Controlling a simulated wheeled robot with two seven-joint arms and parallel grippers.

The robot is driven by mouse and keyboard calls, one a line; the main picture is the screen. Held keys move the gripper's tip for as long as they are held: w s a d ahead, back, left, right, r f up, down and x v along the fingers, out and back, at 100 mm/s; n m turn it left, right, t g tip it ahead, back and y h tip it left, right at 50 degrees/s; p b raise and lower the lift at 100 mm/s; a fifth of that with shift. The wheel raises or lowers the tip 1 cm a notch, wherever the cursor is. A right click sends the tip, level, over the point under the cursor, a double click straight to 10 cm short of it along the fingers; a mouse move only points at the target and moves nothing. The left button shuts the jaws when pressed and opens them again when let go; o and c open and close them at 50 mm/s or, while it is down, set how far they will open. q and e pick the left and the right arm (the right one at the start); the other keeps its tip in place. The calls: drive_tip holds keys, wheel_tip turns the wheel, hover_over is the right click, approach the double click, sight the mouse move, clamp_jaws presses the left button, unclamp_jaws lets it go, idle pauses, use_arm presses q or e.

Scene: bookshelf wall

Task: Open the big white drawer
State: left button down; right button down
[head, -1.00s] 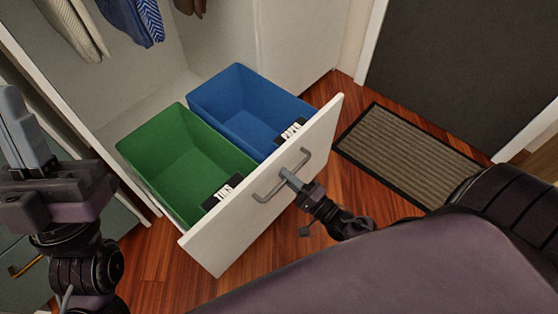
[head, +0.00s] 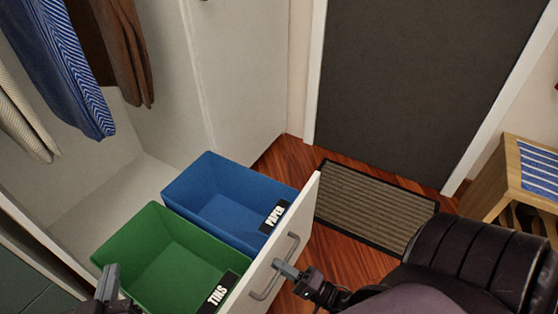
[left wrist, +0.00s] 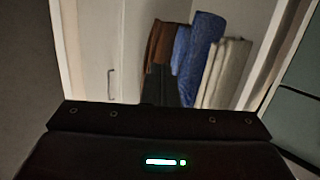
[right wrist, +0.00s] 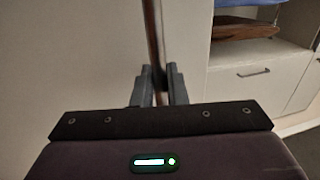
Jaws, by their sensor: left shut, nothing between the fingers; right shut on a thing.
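The big white drawer (head: 307,210) stands pulled out from the white cabinet, its front panel at an angle in the head view. Inside it are a blue bin (head: 215,205) labelled PAPER and a green bin (head: 165,262) labelled TINS. My right gripper (head: 280,267) is shut on the drawer's grey bar handle (head: 293,243). In the right wrist view the handle bar (right wrist: 153,40) runs between the fingers (right wrist: 158,88). My left gripper (head: 109,280) is shut and empty, left of the green bin at the lower edge of the head view.
Clothes (head: 65,65) hang in the open cabinet above the drawer. A ribbed doormat (head: 375,208) lies on the wooden floor before a dark door (head: 415,85). A wooden bench (head: 505,180) with a blue striped top stands at the right.

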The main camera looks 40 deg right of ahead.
idle(0.3)
drive_tip(key=c, duration=1.8)
unclamp_jaws()
drive_tip(key=shift+s, duration=0.1)
